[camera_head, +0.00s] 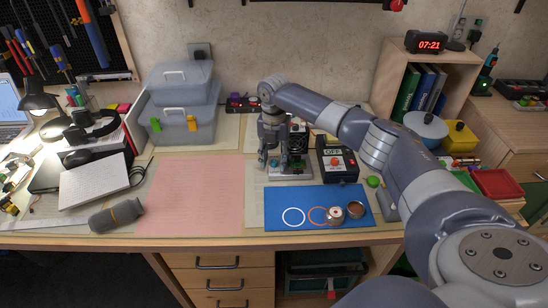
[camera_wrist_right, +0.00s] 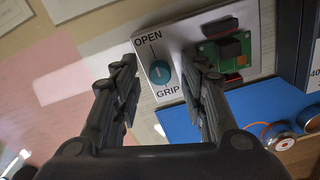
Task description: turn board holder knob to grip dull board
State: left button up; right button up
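The board holder (camera_wrist_right: 175,42) is a pale block with the words OPEN and GRIP printed on its face. Its round teal knob (camera_wrist_right: 160,73) sits between the two words, with a small light mark on it. In the head view, the right gripper (camera_head: 273,160) points down over the holder (camera_head: 290,173). My left gripper is not in view.
A blue mat (camera_head: 275,215) with rings and small round tins lies in front of the holder. A box marked OFF (camera_head: 336,165) with a red button stands to the right. A pink mat (camera_head: 190,195) is clear at left; a grey cylinder (camera_head: 117,215) lies beyond it.

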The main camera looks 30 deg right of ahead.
jog(key=shift+c, duration=0.7)
grip_shut()
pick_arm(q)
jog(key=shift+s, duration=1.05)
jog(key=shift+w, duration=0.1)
